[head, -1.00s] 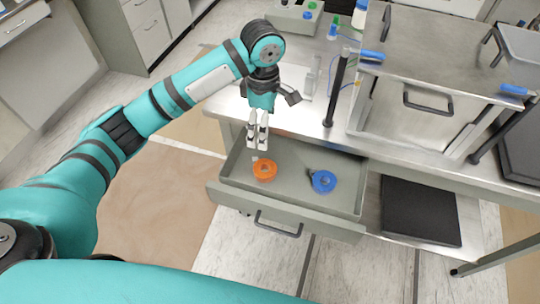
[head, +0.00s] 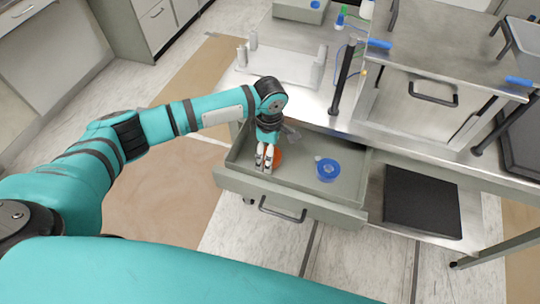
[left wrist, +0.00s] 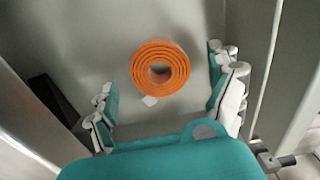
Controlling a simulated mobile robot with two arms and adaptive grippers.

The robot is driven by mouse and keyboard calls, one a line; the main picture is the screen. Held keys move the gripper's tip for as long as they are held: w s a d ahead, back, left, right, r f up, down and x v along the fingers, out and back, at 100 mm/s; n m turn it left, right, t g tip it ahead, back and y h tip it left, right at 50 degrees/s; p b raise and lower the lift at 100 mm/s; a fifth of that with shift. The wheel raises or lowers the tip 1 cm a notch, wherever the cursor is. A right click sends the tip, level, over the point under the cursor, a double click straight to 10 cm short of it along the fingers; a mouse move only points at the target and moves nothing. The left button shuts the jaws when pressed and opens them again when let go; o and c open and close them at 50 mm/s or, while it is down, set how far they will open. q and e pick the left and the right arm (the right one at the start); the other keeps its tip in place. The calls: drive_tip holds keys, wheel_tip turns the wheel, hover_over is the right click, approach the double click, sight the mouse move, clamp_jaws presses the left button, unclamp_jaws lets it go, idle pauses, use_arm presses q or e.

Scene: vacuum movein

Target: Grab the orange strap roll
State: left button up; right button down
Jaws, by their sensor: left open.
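The orange strap roll (left wrist: 160,68) lies on the floor of the open drawer. In the left wrist view it shows as a coiled spiral with a small pale end piece, ahead of and between the spread fingers. In the head view the orange strap roll (head: 277,157) is partly hidden behind my left gripper (head: 264,158). My left gripper also shows in the left wrist view (left wrist: 168,95). It is open and empty, reaching down into the drawer; I cannot tell its exact height above the roll. My right gripper is not in view.
A blue strap roll (head: 328,170) lies to the right in the same drawer (head: 335,211). The drawer walls stand close around the left gripper. The metal bench (head: 420,145) with a black post (head: 344,78) is behind, and a black mat (head: 422,200) is at the right.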

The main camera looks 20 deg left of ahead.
use_arm(q)
wheel_tip(320, 180, down, 2)
drive_tip(key=c, duration=1.4)
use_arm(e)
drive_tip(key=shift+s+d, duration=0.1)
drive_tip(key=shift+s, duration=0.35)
